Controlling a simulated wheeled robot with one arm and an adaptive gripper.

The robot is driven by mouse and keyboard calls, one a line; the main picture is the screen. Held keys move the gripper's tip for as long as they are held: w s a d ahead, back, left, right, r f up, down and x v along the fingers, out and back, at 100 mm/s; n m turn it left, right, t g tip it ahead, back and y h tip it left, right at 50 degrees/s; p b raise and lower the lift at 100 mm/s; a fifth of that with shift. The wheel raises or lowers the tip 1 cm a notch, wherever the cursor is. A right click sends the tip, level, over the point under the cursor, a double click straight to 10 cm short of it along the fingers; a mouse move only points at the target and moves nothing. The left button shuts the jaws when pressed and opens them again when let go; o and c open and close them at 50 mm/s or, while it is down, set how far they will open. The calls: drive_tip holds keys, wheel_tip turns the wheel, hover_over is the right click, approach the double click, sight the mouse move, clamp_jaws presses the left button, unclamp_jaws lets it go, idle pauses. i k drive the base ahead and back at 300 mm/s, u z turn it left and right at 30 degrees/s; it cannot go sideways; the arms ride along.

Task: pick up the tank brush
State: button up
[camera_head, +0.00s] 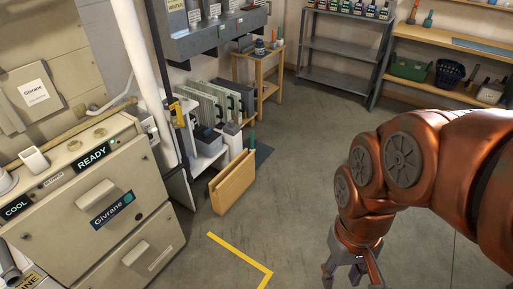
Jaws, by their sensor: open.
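I cannot single out the tank brush with certainty. A slim teal upright thing (252,136) stands by the low white shelf, too small to identify. Two handled tools, one of them teal (428,19), stand on the wooden shelf at the upper right and could be brushes. My gripper (350,276) hangs at the bottom of the picture, right of centre, with its fingers apart and nothing seen between them. It is over the grey floor, far from these things. Its lower end is partly cut off by the frame.
A beige cabinet (110,205) marked Givrane fills the left. A small wooden table (270,69), grey metal shelving (338,47) and a green bin (410,69) are at the back. The middle floor is clear.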

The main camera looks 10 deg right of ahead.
sight(252, 133)
drive_tip(key=z, duration=0.55)
drive_tip(key=i, duration=2.75)
drive_tip(key=u, duration=1.45)
drive_tip(key=i, duration=0.85)
drive_tip(key=u, duration=0.8)
